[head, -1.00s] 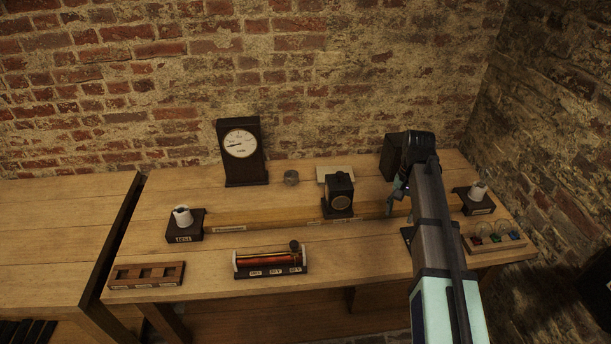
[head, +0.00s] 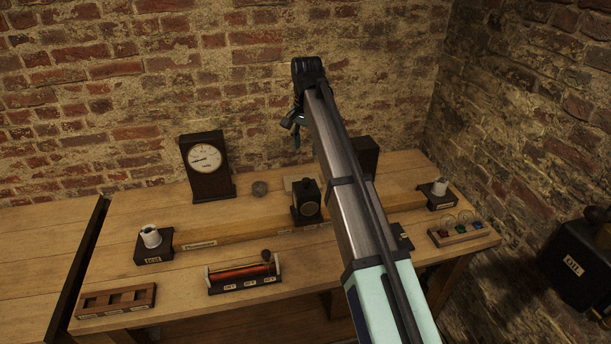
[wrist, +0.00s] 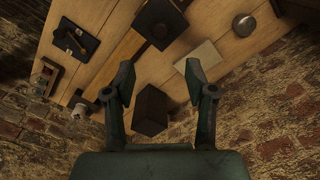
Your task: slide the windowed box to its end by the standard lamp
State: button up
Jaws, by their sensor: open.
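The windowed box (head: 307,203) is a dark upright box with a round window in its front. It stands about midway along a wooden rail (head: 240,235) on the bench and also shows in the wrist view (wrist: 158,22). A white lamp on a dark base labelled TEST (head: 152,240) is at the rail's left end. Another white lamp on a dark base (head: 440,190) is at the right end; its label is too small to read. My gripper (head: 294,130) is raised above the bench, above and apart from the box. In the wrist view its fingers (wrist: 159,85) are spread and empty.
A clock (head: 207,165), round tin (head: 260,189) and pale plate (wrist: 200,58) are behind the rail. A dark block (wrist: 150,110) is behind its right half, partly hidden by my arm. In front are a coil (head: 243,275), slotted tray (head: 116,300) and bulb rack (head: 465,232).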

aim_at(306, 180)
notch_tip(306, 180, down, 12)
jog(key=p, duration=0.3)
jog(key=shift+f, duration=0.2)
grip_shut()
